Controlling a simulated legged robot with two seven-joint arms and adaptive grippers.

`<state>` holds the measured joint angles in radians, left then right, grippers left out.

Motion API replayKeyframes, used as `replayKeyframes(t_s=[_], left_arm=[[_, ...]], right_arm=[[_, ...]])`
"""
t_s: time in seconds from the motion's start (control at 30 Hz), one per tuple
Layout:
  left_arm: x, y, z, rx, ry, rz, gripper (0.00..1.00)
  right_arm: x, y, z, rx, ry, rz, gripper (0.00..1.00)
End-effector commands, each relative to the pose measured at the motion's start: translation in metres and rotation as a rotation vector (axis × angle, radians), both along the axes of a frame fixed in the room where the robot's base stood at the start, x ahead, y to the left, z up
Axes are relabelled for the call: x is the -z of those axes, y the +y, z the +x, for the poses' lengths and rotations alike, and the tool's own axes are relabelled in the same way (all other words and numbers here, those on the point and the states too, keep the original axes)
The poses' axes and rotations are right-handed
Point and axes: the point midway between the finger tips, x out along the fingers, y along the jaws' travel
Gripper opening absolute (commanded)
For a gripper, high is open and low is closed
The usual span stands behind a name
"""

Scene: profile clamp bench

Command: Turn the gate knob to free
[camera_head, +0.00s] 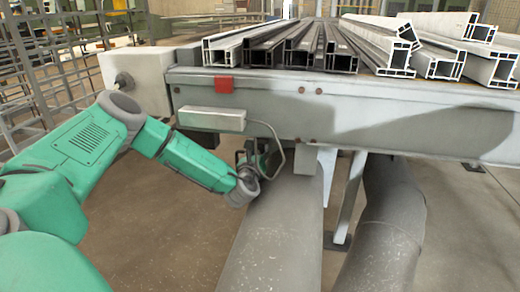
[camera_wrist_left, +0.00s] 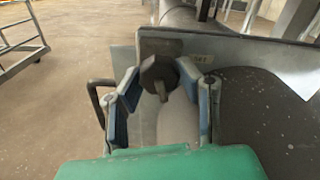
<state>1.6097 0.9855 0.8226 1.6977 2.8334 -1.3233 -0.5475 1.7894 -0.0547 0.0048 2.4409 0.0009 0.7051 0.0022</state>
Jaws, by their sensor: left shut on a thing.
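My left gripper (camera_head: 258,165) is below the front beam of the bench, beside a large grey pipe. In the left wrist view its blue-padded fingers (camera_wrist_left: 163,97) stand on either side of the dark gate knob (camera_wrist_left: 161,75) and are shut on it. The knob has a rounded dark head with a bar across it and sits in front of a grey plate (camera_wrist_left: 240,48). A small pale label, apparently reading "SET", is on the plate right of the knob. In the head view I cannot make out the knob. My right gripper is not in view.
The bench beam (camera_head: 380,115) carries a red square (camera_head: 224,86) and a grey box (camera_head: 212,118) with a bent conduit close to my gripper. White and dark profiles (camera_head: 285,45) lie on top. Grey pipes (camera_head: 280,230) stand below. A mesh cage is at left.

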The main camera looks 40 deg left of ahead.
Motion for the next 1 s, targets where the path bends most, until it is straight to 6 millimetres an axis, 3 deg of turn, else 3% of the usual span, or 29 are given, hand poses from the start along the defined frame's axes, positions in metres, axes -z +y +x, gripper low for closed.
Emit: replayKeyframes(t_s=[0.4, 1.0], left_arm=[[0.0, 0.004, -0.003, -0.009, -0.192, -0.346, 0.01], [0.005, 0.006, -0.004, -0.016, -0.461, -0.837, 0.02]], right_arm=[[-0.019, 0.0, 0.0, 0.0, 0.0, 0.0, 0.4], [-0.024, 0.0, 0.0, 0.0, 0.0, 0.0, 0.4]])
